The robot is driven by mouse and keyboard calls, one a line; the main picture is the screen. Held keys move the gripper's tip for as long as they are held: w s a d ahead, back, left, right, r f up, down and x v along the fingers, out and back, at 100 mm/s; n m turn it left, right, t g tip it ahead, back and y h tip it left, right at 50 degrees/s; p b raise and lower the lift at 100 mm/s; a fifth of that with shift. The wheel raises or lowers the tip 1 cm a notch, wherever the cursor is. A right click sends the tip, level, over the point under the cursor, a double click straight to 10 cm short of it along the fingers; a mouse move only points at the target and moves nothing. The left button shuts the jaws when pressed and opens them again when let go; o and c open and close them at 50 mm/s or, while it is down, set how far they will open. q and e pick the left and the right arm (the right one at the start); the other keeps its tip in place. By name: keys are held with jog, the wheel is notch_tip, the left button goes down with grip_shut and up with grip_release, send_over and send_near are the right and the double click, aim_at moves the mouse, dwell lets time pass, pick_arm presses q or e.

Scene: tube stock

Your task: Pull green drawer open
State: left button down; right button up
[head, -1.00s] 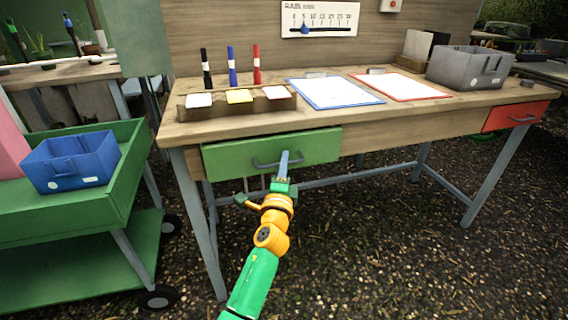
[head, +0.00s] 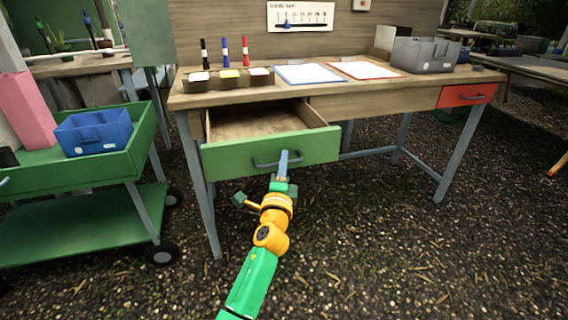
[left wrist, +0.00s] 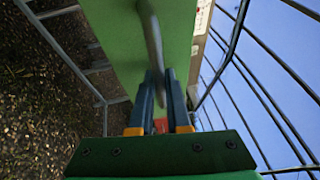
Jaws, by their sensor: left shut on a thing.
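The green drawer (head: 230,156) is pulled well out of the wooden desk in the head view, and its bare wooden inside shows. Its grey bar handle (head: 278,160) is on the front panel. My left gripper (head: 284,160) is at the right part of this handle and shut on it. In the left wrist view, the handle (left wrist: 153,40) runs in between the two fingers of my left gripper (left wrist: 160,80), with the green front (left wrist: 110,30) behind it. My right gripper is not in view.
The desk (head: 350,95) bears marker pens, a card holder (head: 228,82), two clipboards and a grey bin (head: 425,55). A red drawer (head: 467,94) is shut at the right. A green cart (head: 120,165) with a blue bin (head: 92,132) stands at the left. The gravel ground in front is free.

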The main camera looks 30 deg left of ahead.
pick_arm(q)
jog(key=shift+w+a, duration=0.1)
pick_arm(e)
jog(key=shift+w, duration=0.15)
pick_arm(q)
jog(key=c, duration=0.9)
grip_release()
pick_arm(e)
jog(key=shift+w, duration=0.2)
pick_arm(q)
jog(key=v, duration=0.7)
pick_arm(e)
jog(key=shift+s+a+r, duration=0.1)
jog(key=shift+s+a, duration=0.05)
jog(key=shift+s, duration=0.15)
